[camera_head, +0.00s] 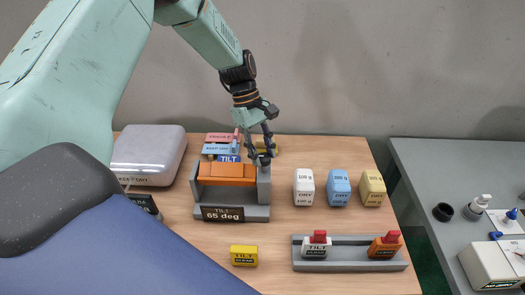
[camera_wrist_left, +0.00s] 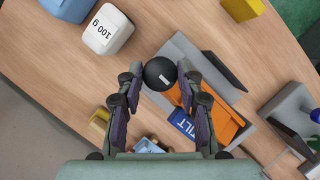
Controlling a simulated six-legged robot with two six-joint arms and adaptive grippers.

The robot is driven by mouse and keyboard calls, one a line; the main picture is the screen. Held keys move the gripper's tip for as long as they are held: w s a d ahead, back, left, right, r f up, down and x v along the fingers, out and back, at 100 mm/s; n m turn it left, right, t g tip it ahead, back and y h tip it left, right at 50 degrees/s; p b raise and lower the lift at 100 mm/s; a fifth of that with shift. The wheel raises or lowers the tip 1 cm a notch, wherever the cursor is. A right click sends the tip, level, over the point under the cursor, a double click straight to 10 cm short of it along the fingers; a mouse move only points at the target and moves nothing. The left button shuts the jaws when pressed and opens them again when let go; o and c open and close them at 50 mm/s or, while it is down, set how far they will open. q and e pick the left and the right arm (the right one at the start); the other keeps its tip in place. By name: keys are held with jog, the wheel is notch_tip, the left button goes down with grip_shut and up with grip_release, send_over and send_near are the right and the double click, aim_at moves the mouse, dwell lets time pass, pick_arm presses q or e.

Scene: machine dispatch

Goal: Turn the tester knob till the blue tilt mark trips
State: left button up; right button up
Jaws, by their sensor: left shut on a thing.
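The grey tilt tester (camera_head: 232,214) stands on the wooden table with an orange cradle (camera_head: 226,173) between its side walls. Its front plate (camera_head: 223,214) reads "TILT 65 deg". The blue tilt mark (camera_head: 228,158) sits at the back of the orange cradle; it also shows in the left wrist view (camera_wrist_left: 185,122). The round black knob (camera_wrist_left: 160,73) is at the tester's right side, between my left gripper's (camera_head: 264,153) fingertips. The left gripper is shut on it, reaching down from above. In the head view the fingers mostly hide the knob. My right gripper is out of view.
White (camera_head: 304,187), blue (camera_head: 340,188) and yellow (camera_head: 373,188) weights stand right of the tester. A grey rack (camera_head: 349,265) holds white and orange tilt pieces with red tops. A yellow piece (camera_head: 244,256) lies in front. A pale case (camera_head: 148,155) is at left.

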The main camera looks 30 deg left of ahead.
pick_arm(q)
jog(key=shift+s+f+n+t, duration=0.15)
jog(key=shift+n+t, duration=0.25)
jog(key=shift+n, duration=0.6)
jog(key=o, duration=1.2)
jog(key=shift+a+r, duration=0.2)
jog(key=shift+r, duration=0.4)
jog(key=v, duration=1.1)
jog(key=shift+a+f, duration=0.1)
jog(key=shift+a, duration=0.05)
